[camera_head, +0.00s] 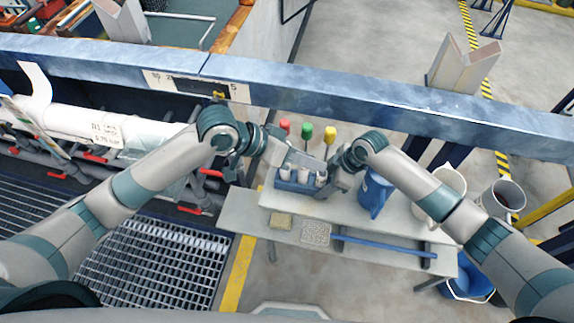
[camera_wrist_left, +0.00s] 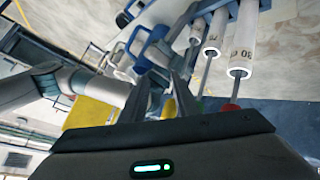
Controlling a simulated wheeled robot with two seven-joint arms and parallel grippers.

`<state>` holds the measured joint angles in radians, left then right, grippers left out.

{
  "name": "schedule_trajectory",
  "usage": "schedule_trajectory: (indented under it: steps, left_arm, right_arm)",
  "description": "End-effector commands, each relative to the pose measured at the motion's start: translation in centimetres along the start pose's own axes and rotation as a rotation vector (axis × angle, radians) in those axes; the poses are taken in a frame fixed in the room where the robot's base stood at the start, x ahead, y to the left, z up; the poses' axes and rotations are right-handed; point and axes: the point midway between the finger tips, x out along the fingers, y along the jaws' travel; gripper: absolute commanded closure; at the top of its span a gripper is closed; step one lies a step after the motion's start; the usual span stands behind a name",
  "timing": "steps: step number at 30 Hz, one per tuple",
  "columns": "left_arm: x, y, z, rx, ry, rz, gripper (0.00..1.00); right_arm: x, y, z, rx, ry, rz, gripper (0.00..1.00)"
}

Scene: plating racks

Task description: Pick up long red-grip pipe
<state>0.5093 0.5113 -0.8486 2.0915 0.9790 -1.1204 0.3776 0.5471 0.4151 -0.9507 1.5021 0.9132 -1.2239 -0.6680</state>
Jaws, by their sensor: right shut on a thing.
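A red grip (camera_head: 285,125), a green grip (camera_head: 306,132) and a yellow grip (camera_head: 330,134) stand in a row behind the blue rack (camera_head: 289,187). In the left wrist view the red grip (camera_wrist_left: 231,107) is at the end of a thin rod from a white marked tube (camera_wrist_left: 241,60), right of my left fingers. My left gripper (camera_head: 308,160) is over the rack; its two fingers (camera_wrist_left: 163,84) stand apart with no pipe clearly between them. My right gripper (camera_head: 340,176) is shut at the rack's right end; what it holds is hidden.
A blue jug (camera_head: 374,192), a pale container (camera_head: 447,180) and a grey bin (camera_head: 502,198) are to the right. A blue beam (camera_head: 300,88) runs behind the table (camera_head: 238,212). A blue bar (camera_head: 383,247) and two small blocks lie on the front shelf.

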Motion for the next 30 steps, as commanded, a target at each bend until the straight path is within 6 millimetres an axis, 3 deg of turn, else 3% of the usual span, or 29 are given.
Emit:
schedule_trajectory:
  steps: [6, 10, 15, 23, 30]
  left_arm:
    - [2.8, 6.6, -1.6, -0.334, 0.192, 0.270, 0.72]
    - [3.2, 9.4, -3.1, -0.554, 0.302, 0.423, 0.72]
    - [2.6, 11.2, -5.0, -0.858, 0.446, 0.615, 0.72]
    - [0.9, 10.1, -6.4, -1.343, 0.677, 0.885, 0.72]
    - [-0.8, 5.8, -4.4, -1.788, 0.930, 1.104, 0.72]
  right_arm:
    - [0.0, 0.1, 0.0, 0.000, 0.000, 0.001, 0.79]
    - [0.0, 0.1, 0.0, 0.000, 0.000, 0.001, 0.79]
    - [0.0, 0.1, 0.0, 0.001, 0.000, 0.001, 0.79]
    - [-0.1, 0.1, 0.0, 0.000, 0.000, 0.001, 0.79]
    - [-0.1, 0.1, 0.0, 0.000, 0.000, 0.001, 0.79]
